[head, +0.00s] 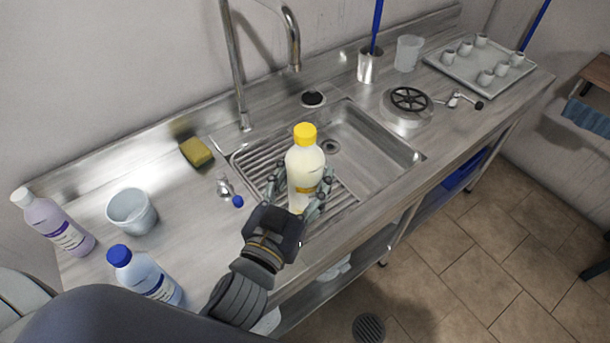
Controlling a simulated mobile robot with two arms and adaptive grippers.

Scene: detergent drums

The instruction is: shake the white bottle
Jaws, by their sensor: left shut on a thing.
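The white bottle (304,163) has a yellow cap and a pale, cream-white body with a yellowish label low down. It is upright in the middle of the head view, in front of the sink basin. My left gripper (299,192) is shut on its lower body, with a finger on each side. The bottle appears held above the sink's ribbed part; its base is partly hidden by the gripper, so its exact height is unclear. My right gripper is not in view.
A purple-white bottle (55,224), a blue-capped bottle (143,276) and a grey-white bucket (131,213) stand at left. A yellow sponge (196,152) lies behind. The tall faucet (237,75) rises behind the sink (385,150). A tray (460,70) with several cups is at far right.

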